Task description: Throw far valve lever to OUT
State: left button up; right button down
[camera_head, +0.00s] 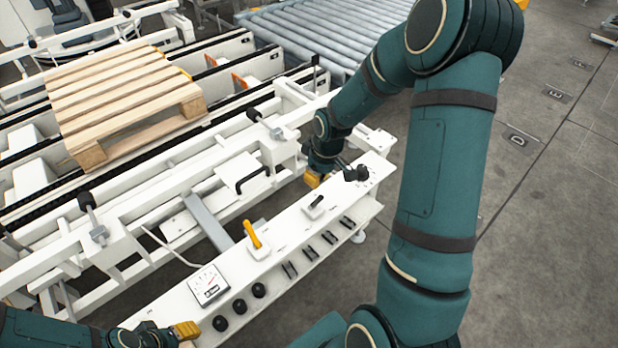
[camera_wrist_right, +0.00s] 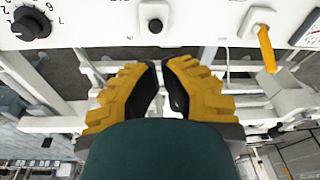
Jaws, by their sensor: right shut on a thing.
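The far valve lever (camera_head: 314,205) is a short black handle on a white plate, on the far half of the white control panel (camera_head: 280,265). In the right wrist view its dark round end (camera_wrist_right: 155,25) shows ahead of my fingers. My right gripper (camera_head: 313,180) is at the panel's rear edge, behind the lever. Its yellow fingers (camera_wrist_right: 161,65) are close together in the wrist view, apart from that dark end; what they grip I cannot make out. The near lever (camera_head: 254,235) has a yellow handle. My left gripper (camera_head: 187,330) is low at left, its jaw opening unclear.
A black rotary knob (camera_head: 357,173) sits at the panel's far end. A gauge (camera_head: 208,285) and several black knobs and slots line the near side. A wooden pallet (camera_head: 125,100) rests on the conveyor behind. The floor (camera_head: 540,220) at right is clear.

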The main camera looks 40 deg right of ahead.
jog(key=s+r, duration=0.2)
jog(key=shift+s+d+r, duration=0.2)
jog(key=shift+s+r, duration=0.05)
jog(key=shift+r, duration=0.1)
dwell(0.4)
jog(key=s+a+f+m+y, duration=0.1)
jog(key=s+a+f, duration=0.1)
jog(key=a+f, duration=0.3)
jog(key=s+a+f+m+y, duration=0.1)
jog(key=a+f, duration=0.4)
jog(key=a, duration=0.8)
jog(key=s+a+f+m+y, duration=0.1)
jog(key=s+a+f+m, duration=0.1)
jog(key=s+a+f, duration=0.3)
jog(key=a, duration=0.4)
jog(key=shift+s+m, duration=0.2)
jog(key=shift+m, duration=0.1)
jog(key=shift+a+f, duration=0.1)
jog(key=shift+a, duration=0.05)
